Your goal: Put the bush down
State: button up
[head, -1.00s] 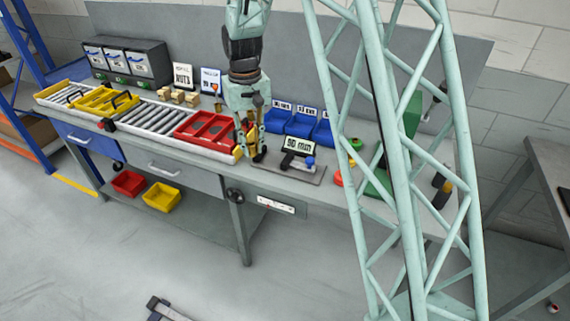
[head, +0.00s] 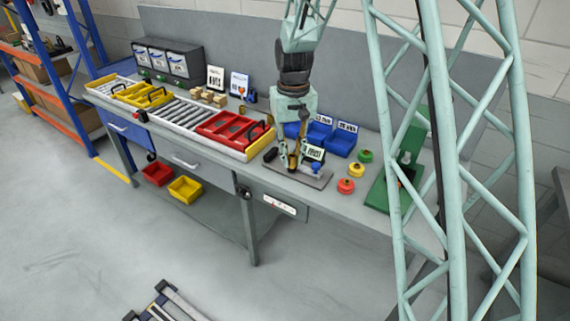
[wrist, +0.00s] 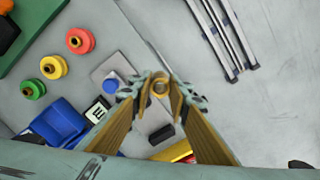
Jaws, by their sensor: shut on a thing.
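My gripper (wrist: 158,92) is shut on the bush (wrist: 160,84), a small brass-coloured ring that shows between the fingertips in the wrist view. In the head view my gripper (head: 291,166) points down over the grey plate (head: 318,184) near the bench's front edge. The bush is too small to make out there.
Blue bins (head: 341,144) stand behind the plate. Red, yellow and green round pieces (head: 346,186) sit to its right, by a green stand (head: 383,190). A red tray (head: 222,130) on the roller track lies to the left. A black piece (head: 270,155) lies beside the plate.

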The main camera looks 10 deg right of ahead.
jog(key=shift+a+m, duration=0.1)
jog(key=shift+m, duration=0.2)
dwell(0.4)
jog(key=w+a+f+m+p, duration=0.1)
jog(key=a+m, duration=0.3)
jog(key=m, duration=0.8)
jog(key=w+a+f+m+p, duration=0.2)
jog(key=a+f+m, duration=0.2)
jog(key=m, duration=0.7)
jog(key=shift+w+a+f+m, duration=0.15)
jog(key=shift+a+f+m, duration=0.25)
jog(key=shift+a, duration=0.2)
send_over(281, 162)
jog(key=shift+a+f, duration=0.15)
jog(key=shift+f, duration=0.5)
dwell(0.3)
